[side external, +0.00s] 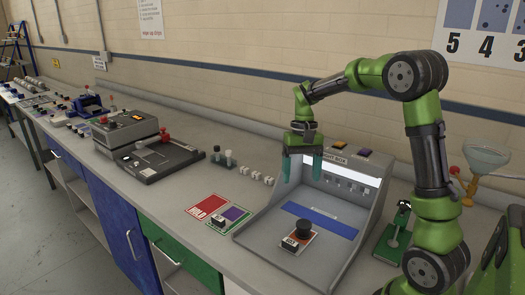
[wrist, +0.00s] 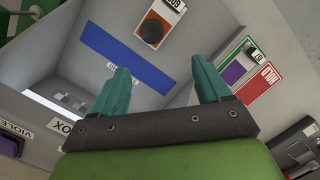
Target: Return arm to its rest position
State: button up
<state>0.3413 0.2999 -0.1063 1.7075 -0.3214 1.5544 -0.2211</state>
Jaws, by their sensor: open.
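My gripper (side external: 301,169) hangs above the grey light box (side external: 372,196), its two teal fingers pointing down. The fingers are apart with nothing between them. In the wrist view my gripper (wrist: 163,80) shows its open fingers over the box's interior, with the blue strip (wrist: 129,65) beyond them. My green arm reaches in from the right side, bent high over the box.
An orange pad with a black knob (side external: 303,229) sits on the box floor. A red and purple card (side external: 219,212) lies left of the box. Small white blocks (side external: 256,175) stand behind the card. A funnel stand (side external: 486,160) is at right.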

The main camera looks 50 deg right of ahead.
jog(key=s+a+r+n+t, duration=0.2)
jog(key=s+a+r+t, duration=0.1)
jog(key=a, duration=0.5)
jog(key=s+a+r+n+t, duration=0.2)
jog(key=s+a+r+t, duration=0.2)
jog(key=s+a, duration=0.4)
jog(key=shift+s+a+t, duration=0.3)
jog(key=shift+a+t, duration=0.25)
jog(key=shift+t, duration=0.15)
jog(key=shift+r, duration=0.1)
